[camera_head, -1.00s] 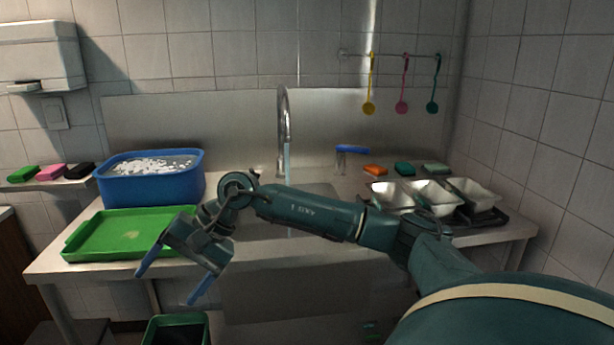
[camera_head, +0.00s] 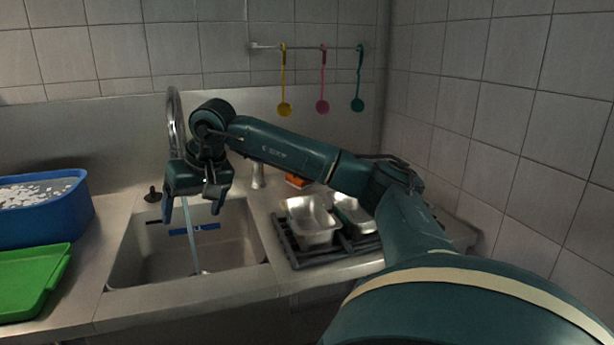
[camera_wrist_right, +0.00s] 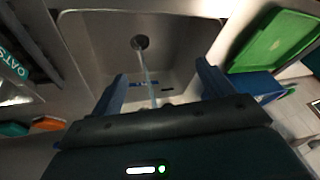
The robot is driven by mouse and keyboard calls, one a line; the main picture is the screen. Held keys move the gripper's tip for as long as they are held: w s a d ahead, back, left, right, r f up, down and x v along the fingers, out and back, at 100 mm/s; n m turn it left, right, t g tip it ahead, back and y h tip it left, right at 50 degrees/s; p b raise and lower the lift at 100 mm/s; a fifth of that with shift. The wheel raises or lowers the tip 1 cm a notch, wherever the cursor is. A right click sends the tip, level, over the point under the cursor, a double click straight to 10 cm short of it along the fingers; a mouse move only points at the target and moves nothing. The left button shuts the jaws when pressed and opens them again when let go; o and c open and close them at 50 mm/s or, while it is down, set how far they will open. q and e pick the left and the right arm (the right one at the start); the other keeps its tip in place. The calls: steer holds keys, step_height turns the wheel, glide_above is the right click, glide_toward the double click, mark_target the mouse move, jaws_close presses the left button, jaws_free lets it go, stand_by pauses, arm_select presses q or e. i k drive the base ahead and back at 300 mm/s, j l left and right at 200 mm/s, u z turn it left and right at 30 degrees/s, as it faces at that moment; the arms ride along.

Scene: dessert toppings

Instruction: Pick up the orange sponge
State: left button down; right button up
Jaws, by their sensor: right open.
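The orange sponge (camera_head: 296,181) lies on the counter behind the sink's right side, partly hidden by my right arm in the head view. In the right wrist view an orange sponge (camera_wrist_right: 47,123) shows at the lower left, beside a teal one (camera_wrist_right: 13,129). My right gripper (camera_head: 191,206) is open and empty above the sink, left of the orange sponge and apart from it. Its two blue fingers (camera_wrist_right: 160,82) spread wide in the wrist view, with the sink basin beyond them. My left gripper is not in view.
Water runs from the faucet (camera_head: 173,125) into the sink (camera_head: 235,245), close to my right gripper. A blue bar-shaped item (camera_head: 195,229) is in the sink. Metal containers (camera_head: 313,222) stand on a dark rack at right. A blue tub (camera_head: 45,222) and green tray (camera_head: 30,280) are at left.

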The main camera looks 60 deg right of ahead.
mark_target(297, 182)
steer(key=l, duration=1.05)
steer(key=i+l, duration=0.1)
steer(key=l, duration=0.9)
